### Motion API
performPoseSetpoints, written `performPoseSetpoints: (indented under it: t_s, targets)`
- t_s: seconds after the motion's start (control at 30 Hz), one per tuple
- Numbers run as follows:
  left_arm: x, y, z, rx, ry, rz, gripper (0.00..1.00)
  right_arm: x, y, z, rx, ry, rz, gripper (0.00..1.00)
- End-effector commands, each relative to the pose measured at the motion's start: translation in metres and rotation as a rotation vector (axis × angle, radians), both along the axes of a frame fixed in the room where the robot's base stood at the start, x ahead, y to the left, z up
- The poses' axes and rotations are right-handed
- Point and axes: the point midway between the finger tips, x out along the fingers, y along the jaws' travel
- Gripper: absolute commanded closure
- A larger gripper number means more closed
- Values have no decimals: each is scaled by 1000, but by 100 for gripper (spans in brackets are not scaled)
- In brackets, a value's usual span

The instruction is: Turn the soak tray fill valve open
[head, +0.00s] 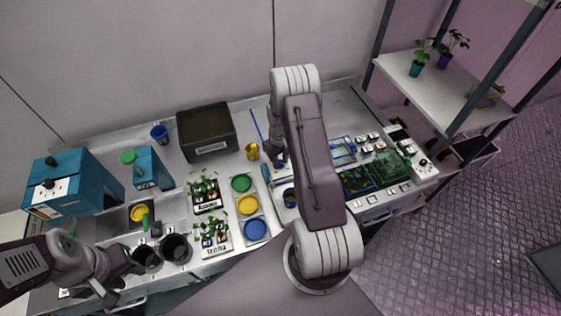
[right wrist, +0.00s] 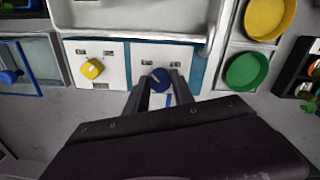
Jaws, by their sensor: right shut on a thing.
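In the right wrist view a blue round knob (right wrist: 157,82) sits on a white panel with a blue border. My right gripper (right wrist: 160,79) is shut on this blue knob, one finger on each side. A yellow knob (right wrist: 92,68) sits on the neighbouring white panel, apart from the fingers. The print by the knobs is too small to read, so I cannot tell which one is named the fill valve. In the head view my right arm hides the knobs and most of the right gripper. My left gripper (head: 122,281) is open and empty at the lower left.
A white tray edge (right wrist: 140,31) lies just beyond the panels. Yellow (right wrist: 268,16) and green (right wrist: 246,71) round dishes stand beside them. In the head view, dark pots (head: 176,249) stand near the left gripper, and a soil box (head: 206,131) stands at the back.

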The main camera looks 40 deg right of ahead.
Motion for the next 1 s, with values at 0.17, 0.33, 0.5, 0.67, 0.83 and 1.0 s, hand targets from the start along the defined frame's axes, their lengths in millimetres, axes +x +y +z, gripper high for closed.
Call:
performPoseSetpoints:
  t_s: [0.17,0.33,0.5,0.67,0.83,1.0]
  targets:
    - [0,0,-1,0,0,0,64,4,-1,2,-5,-12,35,100]
    - [0,0,-1,0,0,0,64,4,-1,2,-5,-12,47,100]
    - [0,0,-1,0,0,0,64,4,-1,2,-5,-13,48,100]
    - [0,0,-1,0,0,0,64,4,-1,2,-5,-13,47,68]
    - [0,0,-1,0,0,0,64,3,-1,1,-4,-9,47,49]
    - [0,0,-1,0,0,0,64,2,-1,1,-2,-5,46,49]
